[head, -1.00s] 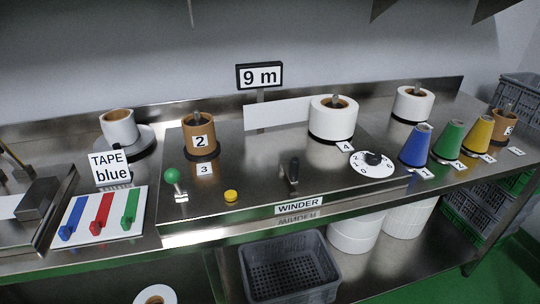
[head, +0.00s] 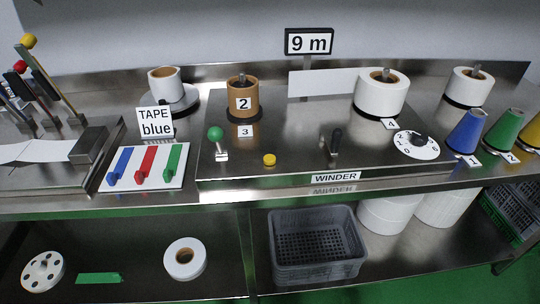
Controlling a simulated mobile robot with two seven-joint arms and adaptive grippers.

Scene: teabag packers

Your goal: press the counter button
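A small round yellow button (head: 269,159) sits on the steel top of the winder (head: 300,172), in the lower middle of the head view. No label beside it reads as counter. Neither of my grippers is in view.
A white dial (head: 416,145) and a white roll (head: 381,95) are on the winder's right. A brown core (head: 242,102) marked 2 stands behind the button. A board with blue, red and green sliders (head: 145,168) lies left. The space around the button is clear.

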